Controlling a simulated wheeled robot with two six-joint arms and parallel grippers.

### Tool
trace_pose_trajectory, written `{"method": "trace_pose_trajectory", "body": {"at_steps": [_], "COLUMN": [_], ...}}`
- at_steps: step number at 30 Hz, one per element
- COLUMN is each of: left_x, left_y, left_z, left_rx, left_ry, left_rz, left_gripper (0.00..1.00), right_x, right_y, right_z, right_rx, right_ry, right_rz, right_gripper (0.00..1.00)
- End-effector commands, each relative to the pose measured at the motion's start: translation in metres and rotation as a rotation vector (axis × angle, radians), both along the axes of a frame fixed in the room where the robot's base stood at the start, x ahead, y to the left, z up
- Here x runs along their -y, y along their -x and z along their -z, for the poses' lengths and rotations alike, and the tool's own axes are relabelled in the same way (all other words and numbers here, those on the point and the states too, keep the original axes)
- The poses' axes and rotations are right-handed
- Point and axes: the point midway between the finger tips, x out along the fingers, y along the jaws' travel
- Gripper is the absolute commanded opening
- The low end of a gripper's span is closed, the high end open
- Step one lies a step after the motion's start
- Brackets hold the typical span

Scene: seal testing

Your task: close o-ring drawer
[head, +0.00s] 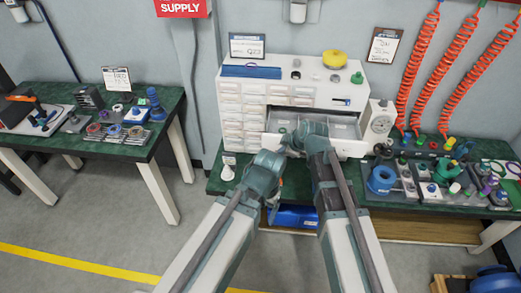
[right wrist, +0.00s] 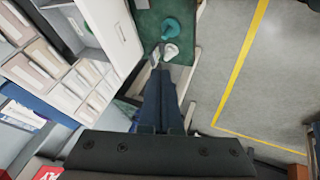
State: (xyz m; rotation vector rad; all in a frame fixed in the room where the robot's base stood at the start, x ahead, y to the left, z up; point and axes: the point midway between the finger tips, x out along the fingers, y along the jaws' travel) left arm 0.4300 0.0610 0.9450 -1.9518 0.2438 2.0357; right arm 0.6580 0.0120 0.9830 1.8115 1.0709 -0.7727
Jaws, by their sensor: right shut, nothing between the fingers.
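A wide drawer of the white cabinet (head: 236,100) stands pulled out, its grey divided inside showing; I take it as the o-ring drawer (head: 352,147). My right gripper (head: 288,147) is shut and empty at the left part of the open drawer, in front of it; my right wrist covers part of the drawer. In the right wrist view its closed fingers (right wrist: 158,68) point away beside the white drawer front (right wrist: 122,38); I cannot tell whether they touch it. My left gripper (head: 274,208) hangs low in front of the bench, mostly hidden by its own arm, and its jaws are unclear.
Small closed drawers fill the cabinet's left side. A white cone-shaped thing (head: 228,173) stands on the green bench left of my arms. A blue bin (head: 297,216) is below.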

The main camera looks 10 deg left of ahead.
Motion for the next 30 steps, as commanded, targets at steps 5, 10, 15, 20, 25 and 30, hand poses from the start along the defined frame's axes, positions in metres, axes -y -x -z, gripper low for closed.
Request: {"method": "trace_pose_trajectory", "body": {"at_steps": [5,10,15,20,25,30], "left_x": [0.0,0.0,0.0,0.0,0.0,0.0], "left_y": [0.0,0.0,0.0,0.0,0.0,0.0], "left_z": [0.002,0.003,0.012,0.027,0.05,0.075], "left_rx": [0.001,0.001,0.001,0.002,0.002,0.002], "left_ry": [-0.005,-0.005,-0.005,-0.004,-0.004,-0.004], "left_rz": [-0.011,-0.012,-0.011,-0.011,-0.011,-0.011], "left_gripper": [0.83,0.83,0.83,0.83,0.83,0.83], "right_x": [-0.002,-0.002,-0.006,-0.012,-0.022,-0.034], "right_y": [-0.014,-0.015,-0.019,-0.027,-0.04,-0.055], "right_z": [-0.004,-0.003,0.006,0.021,0.045,0.069], "right_rx": [0.065,0.067,0.067,0.066,0.066,0.066], "right_ry": [0.006,0.007,0.007,0.007,0.008,0.008], "right_rz": [-0.054,-0.057,-0.057,-0.056,-0.056,-0.057], "right_gripper": [0.0,0.0,0.0,0.0,0.0,0.0]}}
